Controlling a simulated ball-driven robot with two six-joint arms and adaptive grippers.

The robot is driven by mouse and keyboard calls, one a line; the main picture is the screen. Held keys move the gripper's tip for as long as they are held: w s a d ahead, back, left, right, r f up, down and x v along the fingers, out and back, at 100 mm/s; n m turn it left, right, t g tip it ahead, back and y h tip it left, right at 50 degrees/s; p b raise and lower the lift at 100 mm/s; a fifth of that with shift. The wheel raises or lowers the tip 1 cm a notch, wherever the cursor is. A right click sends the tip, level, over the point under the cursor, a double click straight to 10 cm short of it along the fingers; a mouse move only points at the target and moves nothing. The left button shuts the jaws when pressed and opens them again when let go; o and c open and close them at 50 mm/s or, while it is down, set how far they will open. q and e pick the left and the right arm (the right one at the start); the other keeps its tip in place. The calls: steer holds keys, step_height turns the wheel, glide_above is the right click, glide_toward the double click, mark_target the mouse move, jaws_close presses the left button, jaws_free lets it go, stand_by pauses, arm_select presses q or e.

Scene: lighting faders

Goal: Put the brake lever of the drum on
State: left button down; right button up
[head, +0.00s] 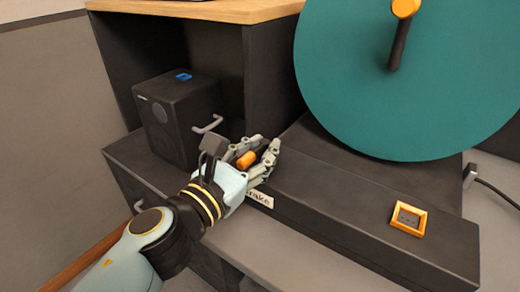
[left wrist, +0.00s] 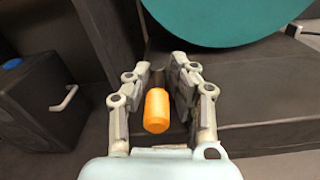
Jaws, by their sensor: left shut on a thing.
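The brake lever shows as an orange grip (head: 246,160) on the dark base, behind a label (head: 260,199) reading "rake", its first letter covered. In the left wrist view the orange grip (left wrist: 156,110) lies between my fingers, with a dark shaft beyond it. My left gripper (head: 266,143) is shut on this grip; its fingers hide where the lever meets the base. The large teal drum (head: 400,110) stands to the right, with a dark crank arm and an orange knob (head: 405,7). My right gripper is not in view.
A black speaker-like box (head: 178,115) with a blue piece on top and a grey handle (head: 208,124) beside it stand left of my gripper. An orange-framed switch (head: 408,219) is on the base at right. A wooden shelf top (head: 200,10) is above.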

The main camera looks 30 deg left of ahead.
arm_select(q)
steer(key=c, duration=1.2)
jaws_free()
steer(key=shift+a+r, duration=0.1)
steer(key=shift+a, duration=0.1)
steer(key=shift+c, duration=0.2)
steer(key=shift+s, duration=0.1)
steer(key=s+a, duration=0.1)
steer(key=s, duration=1)
steer(key=shift+s+a, duration=0.3)
